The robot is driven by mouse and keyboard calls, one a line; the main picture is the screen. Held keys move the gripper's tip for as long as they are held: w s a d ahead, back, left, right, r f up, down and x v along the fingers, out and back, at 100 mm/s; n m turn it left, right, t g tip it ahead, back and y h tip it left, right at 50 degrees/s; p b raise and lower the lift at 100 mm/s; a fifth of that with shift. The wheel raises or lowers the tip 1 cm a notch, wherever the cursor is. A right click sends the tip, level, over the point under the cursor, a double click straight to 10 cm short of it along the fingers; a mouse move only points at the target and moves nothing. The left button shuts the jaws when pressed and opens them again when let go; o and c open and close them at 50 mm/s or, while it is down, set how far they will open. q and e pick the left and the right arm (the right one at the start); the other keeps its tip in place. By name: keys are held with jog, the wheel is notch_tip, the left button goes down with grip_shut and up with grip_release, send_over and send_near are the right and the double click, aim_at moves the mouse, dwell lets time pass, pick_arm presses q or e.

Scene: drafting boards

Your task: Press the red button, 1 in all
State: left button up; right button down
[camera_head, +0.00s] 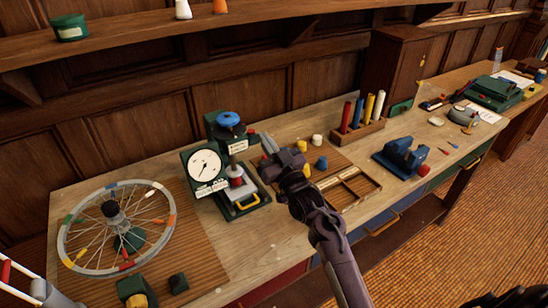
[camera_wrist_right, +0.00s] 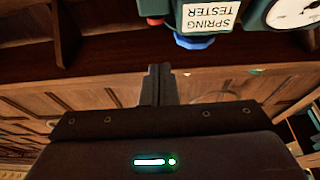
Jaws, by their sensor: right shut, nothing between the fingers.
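The green spring tester (camera_head: 200,165) stands on the bench with a white dial, a blue knob (camera_head: 228,119) on top and a label. The small red button (camera_head: 253,138) sticks out from its right side, near the top. My right gripper (camera_head: 268,147) is shut and empty, just right of the button; a small gap seems to show between them. In the right wrist view the picture is upside down: the shut fingers (camera_wrist_right: 160,85) point toward the tester, with the red button (camera_wrist_right: 155,20) above them, apart from the fingertips.
A spoked wheel (camera_head: 64,232) lies on a mat at left. Right of my gripper are a wooden tray (camera_head: 352,204), a rack of coloured tubes (camera_head: 345,137) and a blue vise (camera_head: 400,158). A shelf (camera_head: 130,52) runs above.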

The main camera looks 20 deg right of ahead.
jog(key=b+v, duration=0.1)
jog(key=v, duration=0.3)
jog(key=shift+r, duration=0.1)
jog(key=shift+w, duration=0.1)
dwell(0.5)
